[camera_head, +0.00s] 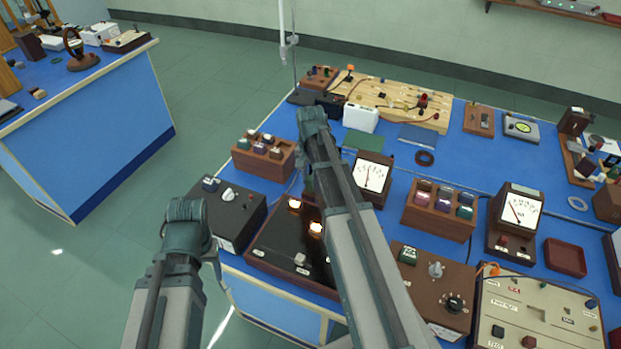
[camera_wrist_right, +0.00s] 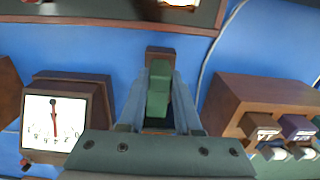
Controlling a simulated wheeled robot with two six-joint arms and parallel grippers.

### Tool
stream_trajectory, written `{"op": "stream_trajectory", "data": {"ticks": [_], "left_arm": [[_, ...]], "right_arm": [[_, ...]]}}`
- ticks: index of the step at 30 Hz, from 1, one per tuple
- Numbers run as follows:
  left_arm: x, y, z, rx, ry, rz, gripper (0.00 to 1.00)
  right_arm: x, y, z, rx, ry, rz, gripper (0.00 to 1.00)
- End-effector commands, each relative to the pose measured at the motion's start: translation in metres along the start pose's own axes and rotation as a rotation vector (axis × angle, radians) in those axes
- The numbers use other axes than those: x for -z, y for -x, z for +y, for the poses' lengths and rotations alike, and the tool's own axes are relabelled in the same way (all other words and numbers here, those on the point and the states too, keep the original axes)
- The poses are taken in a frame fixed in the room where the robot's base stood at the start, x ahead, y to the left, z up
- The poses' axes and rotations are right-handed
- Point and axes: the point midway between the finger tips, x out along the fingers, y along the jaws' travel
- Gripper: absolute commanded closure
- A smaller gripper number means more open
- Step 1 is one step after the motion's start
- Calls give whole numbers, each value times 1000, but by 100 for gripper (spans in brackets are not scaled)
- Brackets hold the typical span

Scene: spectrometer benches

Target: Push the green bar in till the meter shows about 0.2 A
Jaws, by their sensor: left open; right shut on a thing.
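My right gripper (camera_wrist_right: 157,105) is shut on the green bar (camera_wrist_right: 158,88), seen in the right wrist view between its two fingers. A brown block (camera_wrist_right: 160,54) is just beyond the bar. In the head view my right forearm hides most of this spot. The meter (camera_wrist_right: 55,118) stands to the left in the wrist view, upside down there, its red needle near the middle of the scale. In the head view the meter (camera_head: 371,178) is just right of my right arm. My left gripper (camera_head: 188,212) is open and empty, off the bench's front left corner, its tips mostly hidden.
A dark board with glowing lamps (camera_head: 296,245) lies in front of my right arm, beside a black box (camera_head: 228,205). Brown plug blocks stand at left (camera_head: 264,155) and right (camera_head: 440,207). A second meter (camera_head: 515,215) is further right. Floor is clear at left.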

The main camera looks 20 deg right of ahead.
Motion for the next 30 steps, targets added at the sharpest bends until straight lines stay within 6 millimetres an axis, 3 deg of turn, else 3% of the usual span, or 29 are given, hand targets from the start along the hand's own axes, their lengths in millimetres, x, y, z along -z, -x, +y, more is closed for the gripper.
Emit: {"op": "stream_trajectory", "data": {"ticks": [5,12,19,20,24,30], "left_arm": [[0,0,0,0,0,0,43],[0,0,0,0,0,0,43],[0,0,0,0,0,0,43],[0,0,0,0,0,0,43],[0,0,0,0,0,0,43],[0,0,0,0,0,0,43]], "right_arm": [[4,0,0,0,-1,0,100],[34,0,-1,0,-1,1,100],[31,0,0,0,0,-1,100],[31,0,0,0,0,-1,64],[31,0,0,0,0,-1,39],[31,0,0,0,0,0,38]]}}
